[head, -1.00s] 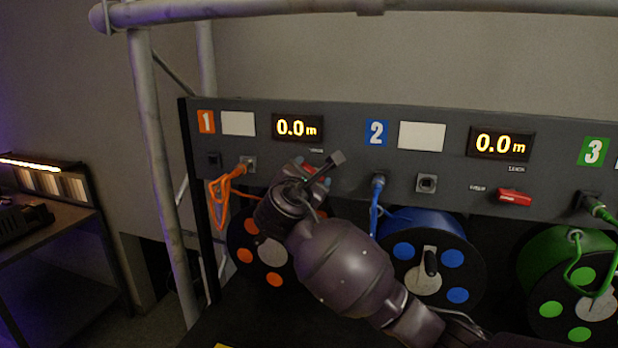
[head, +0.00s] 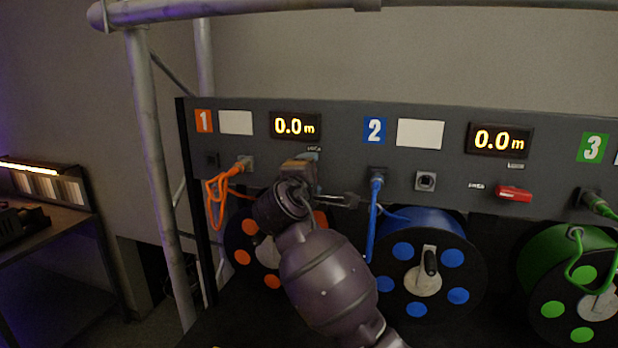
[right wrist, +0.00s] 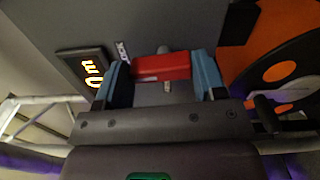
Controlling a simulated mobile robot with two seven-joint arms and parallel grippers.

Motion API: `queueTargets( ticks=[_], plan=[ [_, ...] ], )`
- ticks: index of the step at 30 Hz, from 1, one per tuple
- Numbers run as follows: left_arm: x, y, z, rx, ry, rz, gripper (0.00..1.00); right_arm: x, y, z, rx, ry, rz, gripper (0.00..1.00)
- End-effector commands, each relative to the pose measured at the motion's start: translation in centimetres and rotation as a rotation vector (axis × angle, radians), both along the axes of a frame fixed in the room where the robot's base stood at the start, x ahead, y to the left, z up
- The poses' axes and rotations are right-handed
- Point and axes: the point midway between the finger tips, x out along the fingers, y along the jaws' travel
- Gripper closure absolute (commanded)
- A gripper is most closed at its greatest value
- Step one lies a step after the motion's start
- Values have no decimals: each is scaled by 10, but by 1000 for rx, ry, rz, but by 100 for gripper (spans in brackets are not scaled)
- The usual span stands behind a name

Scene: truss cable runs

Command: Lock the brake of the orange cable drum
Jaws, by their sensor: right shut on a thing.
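The orange cable drum (head: 243,257) sits under the panel section marked 1, partly hidden by my right arm. My right gripper (head: 303,168) is at the panel just below the first 0.0 m display. In the right wrist view, my right gripper (right wrist: 161,72) is shut on the red brake lever (right wrist: 162,67), with a blue pad at each side of it. One small white label (right wrist: 122,51) lies by the left pad and another (right wrist: 167,87) just below the lever. In the head view the lever is hidden behind the gripper. My left gripper is not in view.
An orange cable (head: 218,195) is plugged in left of the gripper, and a blue cable (head: 374,220) hangs close on its right. The blue drum (head: 424,268), its red lever (head: 513,194) and the green drum (head: 570,285) stand further right. A scaffold post (head: 160,180) rises at left.

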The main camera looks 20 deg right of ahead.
Motion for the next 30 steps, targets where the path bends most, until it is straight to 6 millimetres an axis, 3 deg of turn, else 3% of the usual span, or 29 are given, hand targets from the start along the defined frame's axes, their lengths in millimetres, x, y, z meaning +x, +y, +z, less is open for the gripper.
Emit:
queueTargets(
  ticks=[24, 25, 29, 30],
  plan=[
    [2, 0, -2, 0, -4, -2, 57, 0, 0, -3, 100, -60, 0, 60],
    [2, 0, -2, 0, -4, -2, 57, 0, 0, -3, 100, -60, 0, 32],
    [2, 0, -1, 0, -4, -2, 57, 0, 0, -2, 98, -62, 0, 12],
    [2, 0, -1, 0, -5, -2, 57, 0, 0, -2, 98, -62, 0, 11]
  ],
)
